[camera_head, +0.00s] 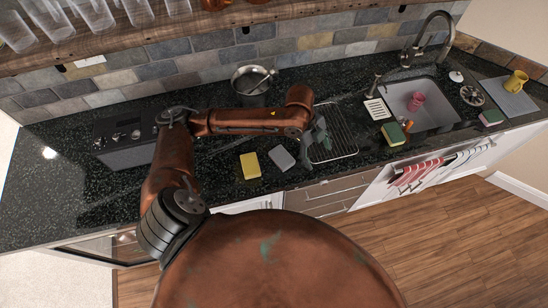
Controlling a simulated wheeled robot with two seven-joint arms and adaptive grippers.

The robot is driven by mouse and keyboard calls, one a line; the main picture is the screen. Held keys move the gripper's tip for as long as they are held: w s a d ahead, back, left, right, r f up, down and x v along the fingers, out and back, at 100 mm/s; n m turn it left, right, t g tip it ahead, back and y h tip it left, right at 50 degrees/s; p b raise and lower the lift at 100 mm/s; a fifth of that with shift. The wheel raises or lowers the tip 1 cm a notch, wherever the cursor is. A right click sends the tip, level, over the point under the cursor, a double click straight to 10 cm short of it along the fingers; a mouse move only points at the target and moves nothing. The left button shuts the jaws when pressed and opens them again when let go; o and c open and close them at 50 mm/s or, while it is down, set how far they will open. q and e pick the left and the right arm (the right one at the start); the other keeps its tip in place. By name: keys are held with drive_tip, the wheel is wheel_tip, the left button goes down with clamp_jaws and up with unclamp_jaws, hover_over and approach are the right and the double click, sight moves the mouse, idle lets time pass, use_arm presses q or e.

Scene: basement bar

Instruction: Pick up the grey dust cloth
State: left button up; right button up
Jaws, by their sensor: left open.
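The grey dust cloth (282,158) lies flat on the dark speckled counter near its front edge. A yellow cloth or sponge (250,165) lies just left of it. My left gripper (322,143) is open over the left part of a wire rack (343,143), to the right of the grey cloth and apart from it. I see nothing held in it. My copper-coloured left arm reaches across the counter behind both pieces. My right gripper is out of view.
A metal pot (251,84) stands behind my forearm. A sink (432,108) with a pink cup (416,101) is at the right, with a green-topped sponge (393,133) at its front left. A shelf with glasses overhangs the back left. Counter left of the yellow piece is clear.

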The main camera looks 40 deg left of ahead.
sight(282, 156)
use_arm(q)
drive_tip(key=s+a+y, duration=0.1)
drive_tip(key=a, duration=0.2)
drive_tip(key=s+a+r+y+p, duration=0.1)
drive_tip(key=s+a, duration=0.1)
drive_tip(key=a, duration=0.2)
drive_tip(key=s+a+r+m+g+y+p, duration=0.1)
drive_tip(key=s+a, duration=0.1)
drive_tip(key=a, duration=0.2)
drive_tip(key=shift+s+y, duration=0.15)
drive_tip(key=shift+y, duration=0.25)
drive_tip(key=f, duration=0.2)
drive_tip(key=shift+a+f, duration=0.2)
drive_tip(key=shift+f, duration=0.15)
drive_tip(key=f, duration=0.5)
drive_tip(key=shift+w, duration=0.25)
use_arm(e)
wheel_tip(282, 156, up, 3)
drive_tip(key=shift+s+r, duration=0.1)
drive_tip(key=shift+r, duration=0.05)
use_arm(q)
drive_tip(key=c, duration=1.3)
drive_tip(key=shift+c, duration=0.3)
